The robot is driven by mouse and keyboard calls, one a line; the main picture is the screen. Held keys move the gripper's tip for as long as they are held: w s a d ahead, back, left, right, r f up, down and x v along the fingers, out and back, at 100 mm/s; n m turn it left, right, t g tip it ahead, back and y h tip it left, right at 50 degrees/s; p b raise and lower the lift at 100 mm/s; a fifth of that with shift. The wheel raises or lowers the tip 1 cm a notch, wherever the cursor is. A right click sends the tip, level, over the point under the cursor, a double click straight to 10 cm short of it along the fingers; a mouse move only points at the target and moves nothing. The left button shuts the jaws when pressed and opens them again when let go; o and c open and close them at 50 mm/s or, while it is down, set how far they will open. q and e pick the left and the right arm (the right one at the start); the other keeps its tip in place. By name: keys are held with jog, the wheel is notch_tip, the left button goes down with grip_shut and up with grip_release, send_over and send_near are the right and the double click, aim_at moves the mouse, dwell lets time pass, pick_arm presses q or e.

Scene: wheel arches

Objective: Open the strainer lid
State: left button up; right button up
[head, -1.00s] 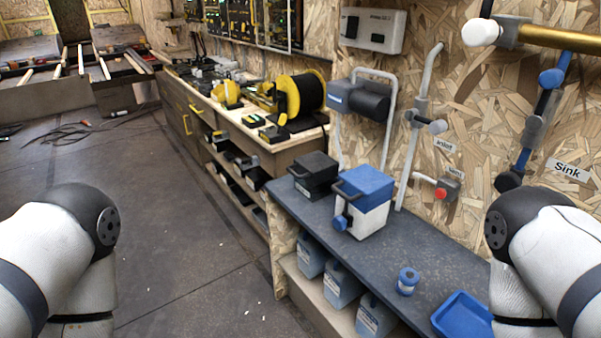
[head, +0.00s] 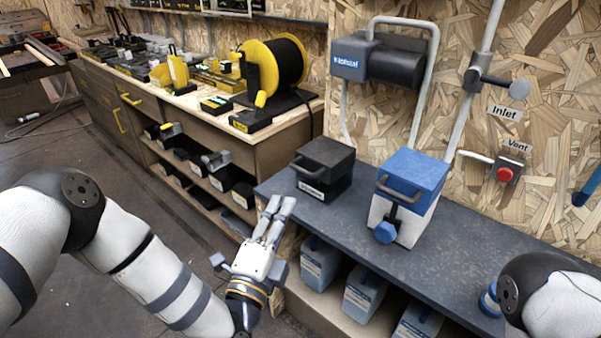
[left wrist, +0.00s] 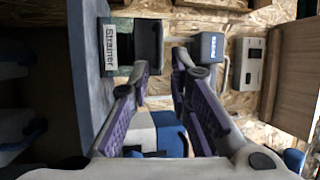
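The strainer (head: 322,172) is a small black box with a lid that has a bar handle (head: 311,167) on top. It stands at the left end of the blue-grey bench, and its lid looks shut. In the left wrist view the black box (left wrist: 147,40) shows sideways with a "Strainer" label (left wrist: 109,46). My left gripper (head: 280,205) is in front of the bench's left end, left of and nearer than the strainer, apart from it. Its two fingers (left wrist: 162,62) are spread with nothing between them. My right gripper is out of view; only part of my right arm shows.
A blue-lidded white box (head: 411,182) stands right of the strainer on the bench (head: 460,245). Blue containers (head: 362,292) sit on the shelf below. A workbench with a yellow-black reel (head: 275,70) is at the left. Wall pipes and a red vent knob (head: 504,174) are behind.

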aim_at(301, 169)
pick_arm(q)
jog(key=b+x, duration=0.1)
jog(key=x, duration=1)
jog(key=shift+w+d+b, duration=0.15)
jog(key=shift+w+b, duration=0.1)
jog(key=shift+b, duration=0.1)
grip_shut()
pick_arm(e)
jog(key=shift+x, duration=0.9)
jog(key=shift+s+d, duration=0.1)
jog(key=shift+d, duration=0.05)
